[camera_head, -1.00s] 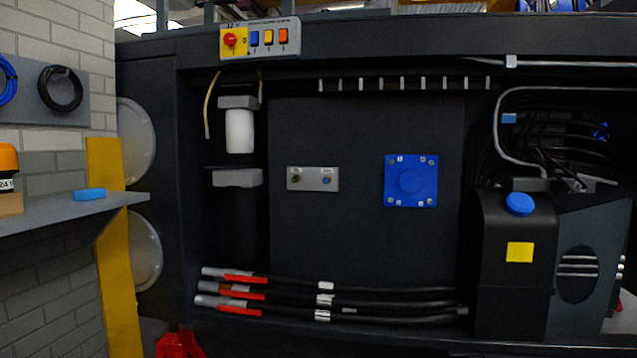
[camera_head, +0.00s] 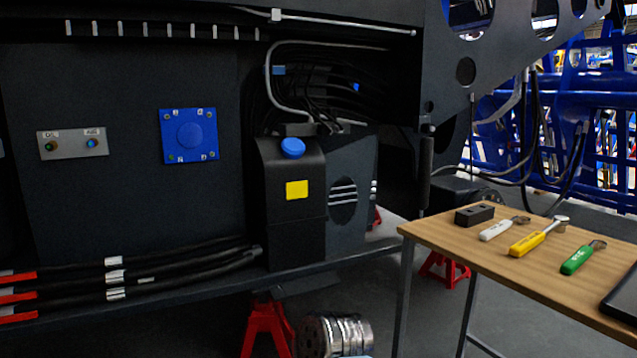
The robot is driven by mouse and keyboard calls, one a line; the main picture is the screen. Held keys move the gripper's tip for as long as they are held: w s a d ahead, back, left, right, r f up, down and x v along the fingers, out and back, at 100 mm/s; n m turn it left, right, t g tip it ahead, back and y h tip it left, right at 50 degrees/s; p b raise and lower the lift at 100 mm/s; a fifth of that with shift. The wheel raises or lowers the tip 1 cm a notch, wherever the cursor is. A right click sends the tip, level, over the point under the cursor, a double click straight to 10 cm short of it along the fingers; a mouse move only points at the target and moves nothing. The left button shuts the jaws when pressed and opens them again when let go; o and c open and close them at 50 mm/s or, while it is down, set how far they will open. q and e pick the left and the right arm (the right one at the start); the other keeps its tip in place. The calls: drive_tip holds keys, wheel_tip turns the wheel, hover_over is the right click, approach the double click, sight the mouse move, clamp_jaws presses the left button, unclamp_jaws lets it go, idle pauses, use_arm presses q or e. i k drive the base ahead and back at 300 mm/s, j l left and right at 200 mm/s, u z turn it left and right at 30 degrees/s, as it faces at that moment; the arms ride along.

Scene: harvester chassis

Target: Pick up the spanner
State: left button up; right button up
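Several hand tools lie on a wooden table (camera_head: 470,254) at the right of the head view. A tool with a white handle and a grey metal end (camera_head: 503,228) lies at the left. A longer tool with a yellow handle and a metal head (camera_head: 538,237) lies in the middle. A tool with a green handle and a grey metal end (camera_head: 582,257) lies to the right. I cannot tell for sure which of them is the spanner. Neither of my grippers is in view.
A black block (camera_head: 474,215) and a dark flat object (camera_head: 622,295), cut off by the picture's edge, also lie on the table. The dark chassis with a blue-capped tank (camera_head: 290,190) stands to the left. Red stands (camera_head: 267,325) and a metal cylinder (camera_head: 335,334) are on the floor.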

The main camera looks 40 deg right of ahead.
sight(486, 236)
drive_tip(key=z, duration=2.35)
drive_tip(key=j+z, duration=0.2)
drive_tip(key=z, duration=0.15)
drive_tip(key=i+j+z, duration=0.1)
drive_tip(key=z, duration=0.25)
drive_tip(key=j+z, duration=0.35)
